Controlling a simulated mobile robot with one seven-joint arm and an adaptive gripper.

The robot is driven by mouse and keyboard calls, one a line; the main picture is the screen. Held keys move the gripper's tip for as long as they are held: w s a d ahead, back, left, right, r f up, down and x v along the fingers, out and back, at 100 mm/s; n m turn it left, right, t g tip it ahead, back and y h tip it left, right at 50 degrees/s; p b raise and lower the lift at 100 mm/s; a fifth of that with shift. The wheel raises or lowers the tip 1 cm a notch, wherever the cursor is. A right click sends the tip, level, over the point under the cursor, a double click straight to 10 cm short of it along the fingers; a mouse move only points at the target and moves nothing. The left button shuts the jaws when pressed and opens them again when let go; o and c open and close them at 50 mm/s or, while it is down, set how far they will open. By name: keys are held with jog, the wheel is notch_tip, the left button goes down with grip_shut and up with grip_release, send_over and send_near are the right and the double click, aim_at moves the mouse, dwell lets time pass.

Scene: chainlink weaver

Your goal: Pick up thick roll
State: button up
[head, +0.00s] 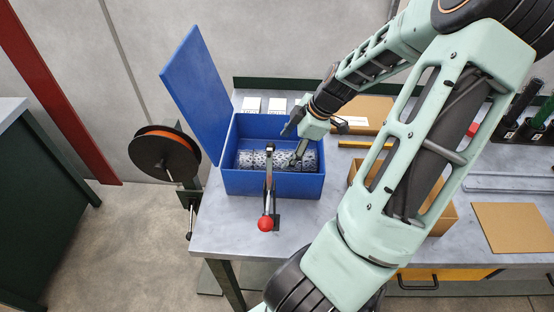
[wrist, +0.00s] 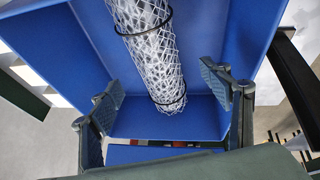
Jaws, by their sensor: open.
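The thick roll is a silver wire-mesh roll (head: 262,159) with dark bands, lying lengthwise inside the open blue box (head: 245,184). In the wrist view the roll (wrist: 150,50) runs from the top edge down towards the box's end wall. My gripper (head: 291,145) is at the box, over the right part of the roll. Its two fingers (wrist: 166,92) are apart, one on each side of the roll's line, with nothing held between them. I cannot tell how far the fingertips are above the roll. The gripper hides part of the roll in the head view.
The box's blue lid (head: 197,95) stands open at the left. A lever with a red knob (head: 265,223) rises in front of the box. A reel (head: 164,153) stands left of the table (head: 222,222). Cardboard boxes (head: 368,112) and a brown sheet (head: 513,228) lie to the right.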

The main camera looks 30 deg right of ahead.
aim_at(282, 154)
jog(key=shift+x, duration=3.25)
jog(key=shift+w+d, duration=0.15)
jog(key=shift+c, duration=0.3)
jog(key=c, duration=1.6)
